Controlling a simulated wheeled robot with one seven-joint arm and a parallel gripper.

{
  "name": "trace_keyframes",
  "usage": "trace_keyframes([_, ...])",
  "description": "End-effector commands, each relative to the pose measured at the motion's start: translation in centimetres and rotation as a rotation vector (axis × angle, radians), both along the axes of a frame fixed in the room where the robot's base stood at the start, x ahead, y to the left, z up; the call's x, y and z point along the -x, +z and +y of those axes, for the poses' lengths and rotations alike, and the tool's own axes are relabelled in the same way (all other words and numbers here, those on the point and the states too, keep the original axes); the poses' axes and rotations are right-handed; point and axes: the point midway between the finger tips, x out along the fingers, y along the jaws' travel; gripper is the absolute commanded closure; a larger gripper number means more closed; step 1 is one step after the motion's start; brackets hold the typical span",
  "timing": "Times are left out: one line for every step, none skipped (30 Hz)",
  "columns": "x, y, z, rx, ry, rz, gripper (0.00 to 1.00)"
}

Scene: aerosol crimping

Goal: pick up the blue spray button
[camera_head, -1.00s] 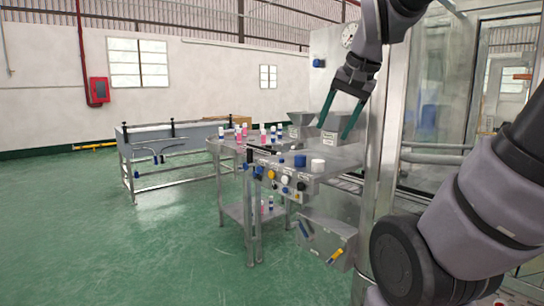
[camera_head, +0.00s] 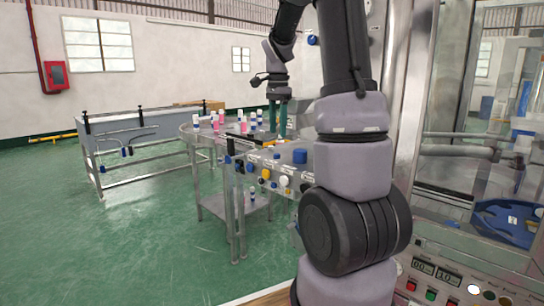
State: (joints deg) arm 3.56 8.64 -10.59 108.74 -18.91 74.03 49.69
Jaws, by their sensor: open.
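My gripper (camera_head: 277,134) points down over the back of the steel worktable, its two teal fingers a little apart. It is open. A blue cylindrical piece (camera_head: 300,156) stands on top of the control panel, in front of and to the right of the fingers; I cannot tell whether it is the blue spray button. No other piece is clearly recognizable as the spray button. What lies between or just below the fingertips is too small to make out. My arm hides the area to the right.
Several small white, pink and blue-topped bottles (camera_head: 222,117) stand on the table left of my gripper. The control panel (camera_head: 268,170) with coloured knobs is in front. A glass-walled machine is at the right. A grey bench (camera_head: 140,130) stands at the left, with open green floor before it.

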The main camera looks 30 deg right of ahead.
Motion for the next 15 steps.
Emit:
trace_keyframes([0.0,-0.9,0.0,-0.001,0.001,0.004,0.39])
trace_keyframes([0.0,-1.3,0.0,-0.001,0.001,0.004,0.39])
trace_keyframes([0.0,-1.7,0.0,0.000,0.001,0.002,0.39])
trace_keyframes([0.0,-1.9,0.0,0.000,0.001,0.002,0.39])
trace_keyframes([0.0,-2.1,0.0,-0.001,0.001,0.001,0.39])
trace_keyframes([0.0,-2.3,0.0,0.000,0.001,0.000,0.39])
trace_keyframes([0.0,-2.5,0.1,-0.001,0.001,0.000,0.39])
trace_keyframes([0.0,-2.7,0.1,-0.001,0.001,0.001,0.39])
trace_keyframes([0.0,-3.2,0.2,-0.001,0.002,0.001,0.39])
trace_keyframes([0.0,-3.6,0.2,0.000,0.003,0.002,0.39])
trace_keyframes([0.1,-4.0,0.3,-0.001,0.003,0.003,0.39])
trace_keyframes([0.1,-4.7,0.4,-0.001,0.003,0.003,0.39])
trace_keyframes([0.1,-5.2,0.5,-0.002,0.002,0.003,0.39])
trace_keyframes([0.1,-5.6,0.5,-0.001,0.002,0.002,0.39])
trace_keyframes([0.1,-6.2,0.5,-0.001,0.002,0.002,0.39])
